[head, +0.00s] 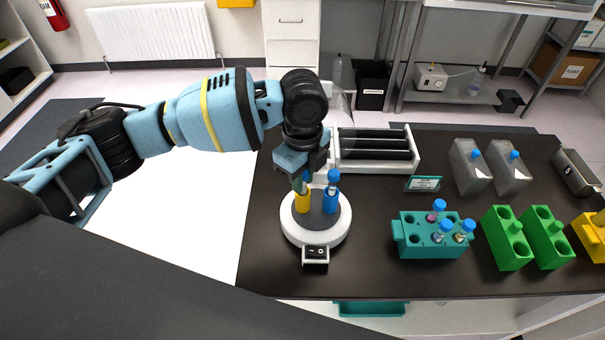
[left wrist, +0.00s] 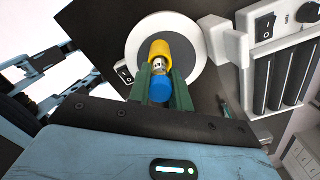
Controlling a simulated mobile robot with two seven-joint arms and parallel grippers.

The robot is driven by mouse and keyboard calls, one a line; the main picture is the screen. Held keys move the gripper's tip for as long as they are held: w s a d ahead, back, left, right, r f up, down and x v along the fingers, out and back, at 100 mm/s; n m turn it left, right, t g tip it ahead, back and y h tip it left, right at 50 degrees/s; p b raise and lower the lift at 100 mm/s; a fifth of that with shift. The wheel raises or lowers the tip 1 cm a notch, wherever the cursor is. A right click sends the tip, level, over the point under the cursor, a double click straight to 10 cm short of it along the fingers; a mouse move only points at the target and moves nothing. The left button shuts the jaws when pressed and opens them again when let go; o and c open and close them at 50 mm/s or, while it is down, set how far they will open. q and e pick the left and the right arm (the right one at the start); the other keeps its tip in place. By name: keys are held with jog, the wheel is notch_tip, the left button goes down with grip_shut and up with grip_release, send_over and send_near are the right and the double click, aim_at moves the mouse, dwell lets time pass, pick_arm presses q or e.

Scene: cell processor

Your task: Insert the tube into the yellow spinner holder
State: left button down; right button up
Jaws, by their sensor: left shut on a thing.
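The yellow spinner holder (head: 302,201) stands on the left of the round white spinner (head: 290,226). A blue holder (head: 330,203) beside it carries a blue-capped tube (head: 333,178). My left gripper (head: 300,182) is right above the yellow holder, pointing down. In the left wrist view, its green fingers (left wrist: 161,88) are shut on a tube with a blue cap (left wrist: 160,91). The tube lines up with the yellow holder (left wrist: 159,48), its clear body at the holder's mouth. I cannot tell how deep its lower end sits. My right gripper is not in view.
A teal rack (head: 405,252) with several blue-capped tubes stands to the right. Green racks (head: 508,245) are farther right. A white unit with black slots (head: 376,165) stands behind the spinner. The dark table in front of the spinner is clear.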

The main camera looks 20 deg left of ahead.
pick_arm(q)
jog(key=c, duration=1.2)
grip_release()
jog(key=shift+r, duration=3.9)
